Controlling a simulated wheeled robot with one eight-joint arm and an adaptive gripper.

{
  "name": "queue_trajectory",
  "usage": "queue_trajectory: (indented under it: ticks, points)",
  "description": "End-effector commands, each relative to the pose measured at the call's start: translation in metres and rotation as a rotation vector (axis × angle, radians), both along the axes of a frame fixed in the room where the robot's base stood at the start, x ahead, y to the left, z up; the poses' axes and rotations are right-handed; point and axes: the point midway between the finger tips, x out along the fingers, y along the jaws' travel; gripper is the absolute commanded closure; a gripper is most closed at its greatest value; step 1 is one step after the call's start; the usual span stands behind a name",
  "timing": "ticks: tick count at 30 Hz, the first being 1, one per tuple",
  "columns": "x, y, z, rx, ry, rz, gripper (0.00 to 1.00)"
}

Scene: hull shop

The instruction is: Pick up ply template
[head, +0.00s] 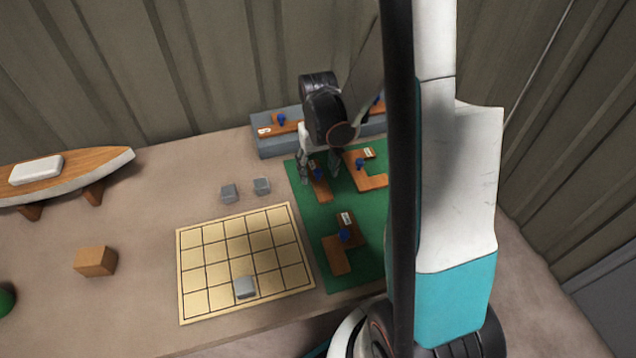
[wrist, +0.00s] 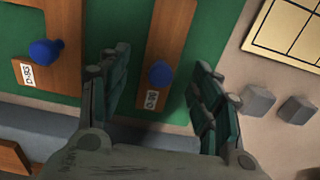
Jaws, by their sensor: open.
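Several brown ply templates with blue knobs and white labels are in view. A narrow straight ply template (head: 321,189) lies on the green mat (head: 310,215). My gripper (head: 319,177) is open above it, pointing down, partly hiding it in the head view. In the wrist view, this template (wrist: 170,35) and its blue knob (wrist: 161,73) lie between my open fingers (wrist: 160,68), with no visible contact. An angled template (head: 371,182) lies just right of my gripper on the mat. Another stepped template (head: 337,258) lies nearer on the mat.
A grey block (head: 265,146) behind the mat bears more wooden pieces. A gridded board (head: 220,255) with a grey cube (head: 244,287) lies left of the mat. Two grey cubes (head: 229,193) stand behind it. A boat model (head: 75,175) and wooden block (head: 95,261) are farther left.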

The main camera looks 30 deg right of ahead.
Motion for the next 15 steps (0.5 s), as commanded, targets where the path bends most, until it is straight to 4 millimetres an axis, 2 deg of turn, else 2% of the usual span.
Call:
queue_trajectory:
  ticks: [1,4,11,12,15]
  points:
    - [-0.001,0.001,-0.012,0.000,0.000,0.000,0.42]
    - [0.000,0.000,-0.024,0.000,0.000,0.000,0.42]
    - [0.000,0.000,-0.025,0.000,0.000,0.000,0.42]
    - [0.000,0.000,-0.025,0.000,0.000,0.000,0.44]
    - [0.000,0.000,-0.025,0.000,0.000,0.000,0.67]
